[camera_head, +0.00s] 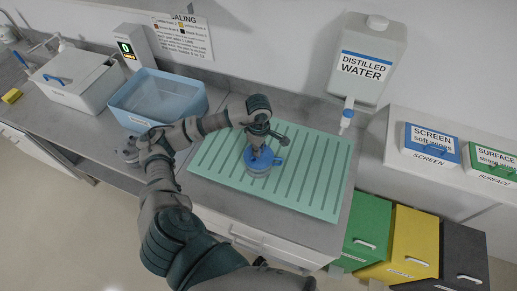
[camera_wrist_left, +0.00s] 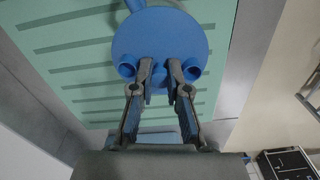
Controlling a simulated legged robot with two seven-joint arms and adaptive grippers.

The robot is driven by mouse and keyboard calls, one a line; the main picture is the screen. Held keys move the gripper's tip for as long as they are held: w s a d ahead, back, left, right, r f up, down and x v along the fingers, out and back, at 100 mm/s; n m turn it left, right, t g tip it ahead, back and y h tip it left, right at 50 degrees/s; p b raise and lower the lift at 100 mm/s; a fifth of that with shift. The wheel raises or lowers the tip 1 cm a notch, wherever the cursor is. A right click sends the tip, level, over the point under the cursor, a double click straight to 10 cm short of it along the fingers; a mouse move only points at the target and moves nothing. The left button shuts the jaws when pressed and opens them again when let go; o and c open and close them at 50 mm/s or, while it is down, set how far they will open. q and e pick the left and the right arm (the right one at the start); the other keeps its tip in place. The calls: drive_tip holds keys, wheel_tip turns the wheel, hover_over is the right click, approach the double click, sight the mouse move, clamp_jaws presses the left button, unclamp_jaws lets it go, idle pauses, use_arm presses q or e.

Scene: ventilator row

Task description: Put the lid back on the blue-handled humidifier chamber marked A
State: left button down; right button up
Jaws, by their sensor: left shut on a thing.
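A blue round lid (camera_wrist_left: 160,35) with short round ports fills the upper middle of the left wrist view. My left gripper (camera_wrist_left: 167,72) is shut on the lid between two of its ports. In the head view my left gripper (camera_head: 258,147) reaches down onto the lid from above. The humidifier chamber (camera_head: 257,171) shows as a short grey-blue body just under the blue, on the green mat, with a blue handle (camera_head: 278,160) at its right. I cannot tell whether the lid is seated or slightly above it. The letter A is not readable. My right gripper is not in view.
The ribbed green mat (camera_head: 318,180) is otherwise clear. A blue water tub (camera_head: 138,118) and a white box (camera_head: 62,92) stand to the left. A distilled water tank (camera_head: 372,55) hangs behind. Green, yellow and dark bins (camera_head: 412,240) stand at the right.

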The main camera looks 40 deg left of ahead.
use_arm(q)
drive_tip(key=c, duration=0.6)
unclamp_jaws()
drive_tip(key=shift+r+p, duration=2.05)
drive_tip(key=shift+r, duration=1.5)
clamp_jaws()
